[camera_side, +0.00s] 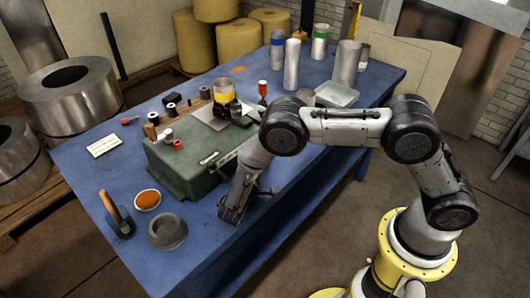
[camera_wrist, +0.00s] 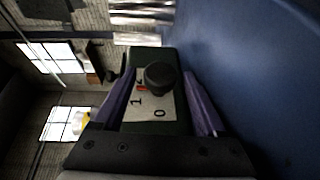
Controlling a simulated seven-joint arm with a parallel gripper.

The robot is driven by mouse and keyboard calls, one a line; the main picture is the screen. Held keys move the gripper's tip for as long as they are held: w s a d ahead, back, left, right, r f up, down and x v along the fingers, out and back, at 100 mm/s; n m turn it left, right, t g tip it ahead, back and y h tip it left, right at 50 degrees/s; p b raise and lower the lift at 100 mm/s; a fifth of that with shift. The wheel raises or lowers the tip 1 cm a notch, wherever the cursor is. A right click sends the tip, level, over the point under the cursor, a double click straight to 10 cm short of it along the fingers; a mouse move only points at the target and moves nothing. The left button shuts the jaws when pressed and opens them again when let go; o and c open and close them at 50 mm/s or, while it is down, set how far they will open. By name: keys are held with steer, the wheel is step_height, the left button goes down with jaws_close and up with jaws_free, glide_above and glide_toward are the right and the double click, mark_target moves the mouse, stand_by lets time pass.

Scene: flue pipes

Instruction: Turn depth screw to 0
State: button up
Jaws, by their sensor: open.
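The depth screw is a round black knob (camera_wrist: 159,76) on a pale dial plate (camera_wrist: 150,112) on the green machine, in the wrist view. A small red mark at the knob's left edge lies by that upper figure, away from the 0. My gripper (camera_wrist: 158,84) is open, with one finger on each side of the plate and the knob between them, apart from both. In the side view my gripper (camera_side: 236,205) is beside the front of the green machine (camera_side: 185,168); the knob is hidden there.
The machine stands on a blue table (camera_side: 105,185). A grey ring (camera_side: 167,232), a bowl of orange powder (camera_side: 148,200) and a tool holder (camera_side: 120,222) stand at the front left. Metal pipes (camera_side: 292,65) stand at the back.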

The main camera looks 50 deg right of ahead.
steer(key=shift+y, duration=0.3)
steer(key=shift+r+m+g+y, duration=0.3)
steer(key=shift+m+y, duration=0.2)
steer(key=shift+y, duration=0.5)
steer(key=y, duration=0.2)
steer(key=m+y, duration=0.1)
steer(key=shift+d+r+g+y, duration=0.25)
steer(key=shift+r+g+y, duration=0.05)
steer(key=shift+g, duration=0.1)
steer(key=y, duration=0.2)
steer(key=m+y, duration=0.1)
steer(key=y, duration=0.1)
steer(key=shift+d+r, duration=0.2)
steer(key=shift+d, duration=0.1)
steer(key=shift+d+m+y, duration=0.15)
steer(key=shift+m+y, duration=0.1)
steer(key=shift+y, duration=0.95)
steer(key=shift+d+m+y, duration=0.15)
steer(key=shift+m+y, duration=0.1)
steer(key=shift+y, duration=0.95)
